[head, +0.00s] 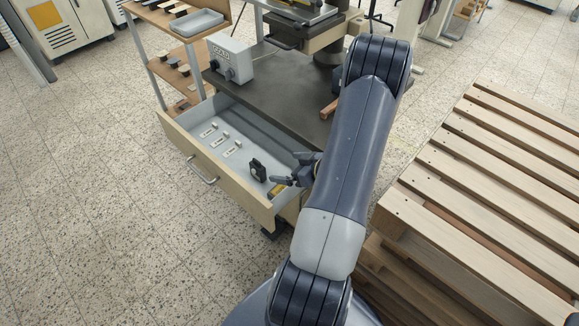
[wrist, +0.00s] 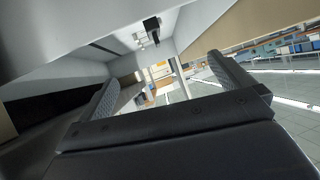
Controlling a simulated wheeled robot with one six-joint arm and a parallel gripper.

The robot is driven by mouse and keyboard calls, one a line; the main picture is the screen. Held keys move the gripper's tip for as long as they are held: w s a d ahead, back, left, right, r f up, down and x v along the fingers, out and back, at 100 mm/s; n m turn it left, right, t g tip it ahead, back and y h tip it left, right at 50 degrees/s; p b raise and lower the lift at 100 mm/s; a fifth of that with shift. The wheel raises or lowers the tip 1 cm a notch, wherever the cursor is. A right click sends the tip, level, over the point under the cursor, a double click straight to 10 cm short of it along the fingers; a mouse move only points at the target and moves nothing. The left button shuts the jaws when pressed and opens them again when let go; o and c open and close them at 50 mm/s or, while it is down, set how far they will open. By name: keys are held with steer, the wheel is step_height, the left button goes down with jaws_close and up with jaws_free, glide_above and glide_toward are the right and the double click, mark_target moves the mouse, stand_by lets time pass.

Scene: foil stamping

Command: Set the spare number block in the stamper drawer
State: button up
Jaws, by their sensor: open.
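The stamper drawer (head: 172,126) is pulled open under the stamper's dark table, with a grey interior and a wooden front. Several small pale blocks (head: 210,131) lie in its left part. A black piece (head: 257,171) stands in the right part, close to my gripper (head: 288,176); I cannot tell whether it is the spare number block. My gripper is open, low over the drawer's right end. In the wrist view the two fingers (wrist: 165,75) are spread with nothing between them. That view is tilted and shows a small black piece (wrist: 152,24) and pale pieces (wrist: 141,38) beyond the fingertips.
A yellow piece (head: 277,190) lies at the drawer's right end. A grey control box (head: 230,59) stands on the dark tabletop (head: 280,85). A shelf rack with a grey tray (head: 197,23) is at the back left. Wooden pallets (head: 480,190) fill the right. The left floor is clear.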

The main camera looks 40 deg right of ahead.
steer(key=r+p+v, duration=0.1)
steer(key=v, duration=1.1)
steer(key=shift+r+p, duration=0.2)
steer(key=shift+p, duration=0.2)
stand_by(0.9)
